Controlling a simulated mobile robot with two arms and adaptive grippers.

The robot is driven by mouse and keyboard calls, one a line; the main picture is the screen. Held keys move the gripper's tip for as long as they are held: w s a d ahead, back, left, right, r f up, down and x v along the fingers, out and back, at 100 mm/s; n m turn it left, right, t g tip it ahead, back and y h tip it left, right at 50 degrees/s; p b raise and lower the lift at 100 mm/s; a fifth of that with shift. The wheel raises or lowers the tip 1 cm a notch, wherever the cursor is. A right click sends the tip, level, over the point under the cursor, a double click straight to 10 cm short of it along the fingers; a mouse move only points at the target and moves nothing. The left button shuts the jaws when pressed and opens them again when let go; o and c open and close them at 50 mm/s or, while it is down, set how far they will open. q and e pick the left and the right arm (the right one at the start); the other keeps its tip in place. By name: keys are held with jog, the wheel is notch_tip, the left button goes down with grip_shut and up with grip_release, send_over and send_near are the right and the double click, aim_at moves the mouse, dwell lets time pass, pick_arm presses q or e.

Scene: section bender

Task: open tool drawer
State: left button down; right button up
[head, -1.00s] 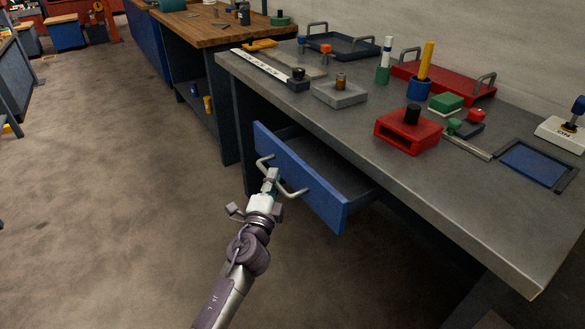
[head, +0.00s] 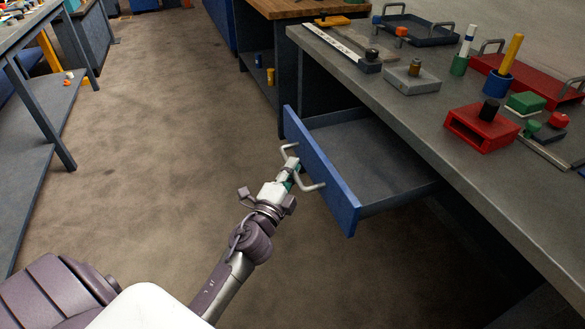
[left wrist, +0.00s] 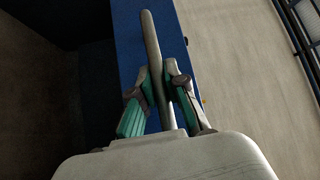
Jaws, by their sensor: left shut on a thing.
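The tool drawer has a blue front (head: 318,172) and a bare grey inside (head: 372,158). It stands far out from under the grey workbench, and what I see of its inside is empty. My left gripper (head: 290,172) is shut on the grey bar handle (head: 308,187) on the drawer front. In the left wrist view the handle bar (left wrist: 152,50) runs between the two green-padded fingers (left wrist: 160,98), with the blue front (left wrist: 128,45) behind it. My right gripper is not in view.
The grey workbench (head: 440,125) carries a red block (head: 480,128), a grey block with a knob (head: 411,80) and trays at the back. A wooden-topped bench (head: 300,8) stands beyond. A metal table (head: 30,150) is at the left. The floor (head: 170,110) between is clear.

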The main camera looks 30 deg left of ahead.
pick_arm(q)
jog(key=c, duration=1.2)
grip_release()
jog(key=s, duration=0.4)
jog(key=s+d+f, duration=0.1)
jog(key=s, duration=0.6)
jog(key=shift+s+d+f, duration=0.35)
jog(key=shift+s, duration=0.05)
